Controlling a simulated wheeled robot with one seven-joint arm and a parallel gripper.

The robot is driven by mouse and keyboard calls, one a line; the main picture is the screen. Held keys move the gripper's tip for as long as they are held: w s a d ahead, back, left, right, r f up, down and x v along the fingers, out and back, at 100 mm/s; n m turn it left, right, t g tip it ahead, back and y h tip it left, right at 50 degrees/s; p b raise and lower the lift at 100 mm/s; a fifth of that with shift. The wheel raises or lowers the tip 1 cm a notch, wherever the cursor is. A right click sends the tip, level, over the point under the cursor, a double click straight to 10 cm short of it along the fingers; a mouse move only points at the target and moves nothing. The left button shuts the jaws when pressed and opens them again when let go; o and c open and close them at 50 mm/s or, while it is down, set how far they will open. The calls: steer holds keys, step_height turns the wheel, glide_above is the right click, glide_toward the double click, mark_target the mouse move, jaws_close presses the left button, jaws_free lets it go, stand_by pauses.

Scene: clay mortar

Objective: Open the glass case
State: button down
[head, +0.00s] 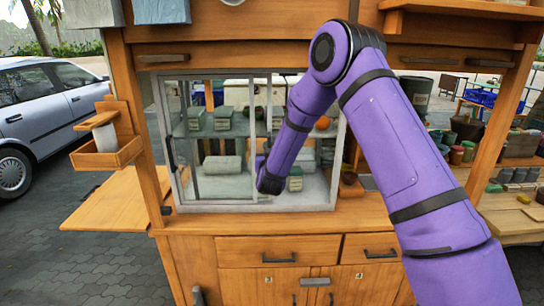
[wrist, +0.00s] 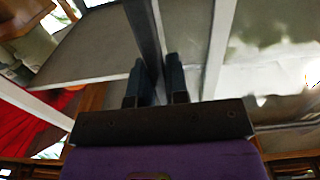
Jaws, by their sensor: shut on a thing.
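The glass case (head: 224,208) stands on the wooden cart's counter, with a pale metal frame and glass front. A dark upright handle (head: 172,153) is on its left edge. My purple arm crosses the case's right half and ends low at the middle of the front, where my gripper's fingers are hidden in the head view. In the wrist view my gripper (wrist: 158,62) is shut on a dark upright bar (wrist: 142,28), seemingly a door handle. Pale frame strips run beside it. Whether the right side of the front is open cannot be told.
Stacked greenish packets (head: 222,118) and a pale roll (head: 222,165) are inside the case. Drawers (head: 264,251) are below the counter. A wooden holder (head: 106,150) juts out at left. Bowls and jars stand on the right-hand shelves.

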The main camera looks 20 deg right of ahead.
steer(key=c, duration=1.1)
jaws_free()
steer(key=v, duration=1.1)
steer(key=shift+w, duration=0.1)
